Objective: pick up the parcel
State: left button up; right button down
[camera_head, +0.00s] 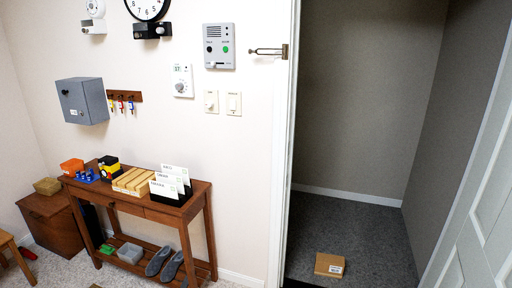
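The parcel (329,265) is a small brown cardboard box with a white label on its right side. It lies on the dark grey carpet just inside the doorway, near the bottom of the view. Nothing touches it from above. Neither of my grippers shows in the head view.
The door frame (284,150) stands left of the parcel, and a white panelled door (482,215) stands open at the right. Grey carpet (360,225) around the parcel is clear. A wooden console table (150,203) with several items stands against the left wall.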

aim_at(331, 266)
jog(key=i+l+z, duration=0.1)
jog(key=i+z, duration=0.25)
jog(key=i, duration=0.25)
jog(key=i+z, duration=0.3)
jog(key=i, duration=0.25)
jog(key=i+j+z, duration=0.35)
jog(key=i, duration=0.2)
jog(key=l, duration=0.1)
